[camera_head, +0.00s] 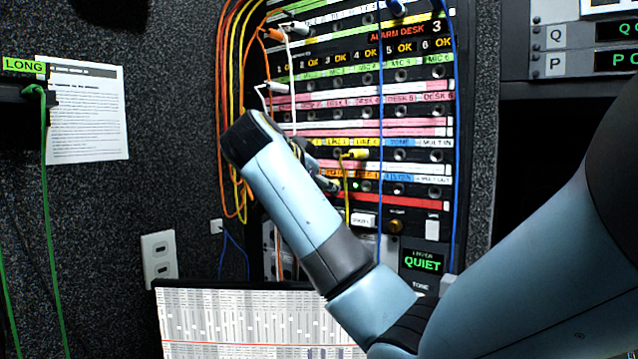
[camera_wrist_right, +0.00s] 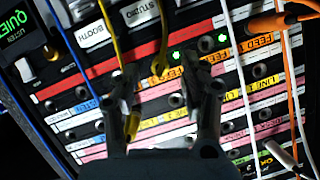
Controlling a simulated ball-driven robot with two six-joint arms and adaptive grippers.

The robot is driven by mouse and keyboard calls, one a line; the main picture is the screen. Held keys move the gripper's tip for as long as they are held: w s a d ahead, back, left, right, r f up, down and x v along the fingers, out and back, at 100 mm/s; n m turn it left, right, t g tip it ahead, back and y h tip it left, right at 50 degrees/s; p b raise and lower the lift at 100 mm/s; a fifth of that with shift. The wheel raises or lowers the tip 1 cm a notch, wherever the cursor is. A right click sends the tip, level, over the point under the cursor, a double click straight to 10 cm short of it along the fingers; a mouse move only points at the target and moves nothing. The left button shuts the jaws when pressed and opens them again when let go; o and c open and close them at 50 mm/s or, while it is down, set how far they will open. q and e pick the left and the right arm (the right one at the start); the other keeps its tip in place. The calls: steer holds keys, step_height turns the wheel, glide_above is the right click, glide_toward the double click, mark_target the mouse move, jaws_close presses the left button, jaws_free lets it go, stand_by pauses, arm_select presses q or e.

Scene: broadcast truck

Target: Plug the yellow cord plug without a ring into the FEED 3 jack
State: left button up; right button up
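A blue-grey right arm of mine crosses the head view, and its wrist hides part of the patch panel (camera_head: 400,140). My right gripper (camera_head: 322,178) is mostly hidden there. In the right wrist view its fingers (camera_wrist_right: 168,72) are spread apart in front of the panel. A yellow cord's end (camera_wrist_right: 158,68) shows between the fingertips, near the orange-labelled FEED row; contact is unclear. A second yellow plug (camera_wrist_right: 132,124) sits by the left finger, at the yellow-labelled row; it also shows in the head view (camera_head: 357,153). I cannot tell which plug has a ring. FEED 3 is not legible.
Blue cords (camera_head: 380,150) hang in front of the panel. White (camera_head: 291,80) and orange (camera_head: 222,120) cords hang at its left. In the right wrist view, an orange plug (camera_wrist_right: 268,24) and white cord (camera_wrist_right: 238,70) are right of the fingers. A screen (camera_head: 240,325) is below.

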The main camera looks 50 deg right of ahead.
steer(key=v, duration=1.2)
stand_by(0.5)
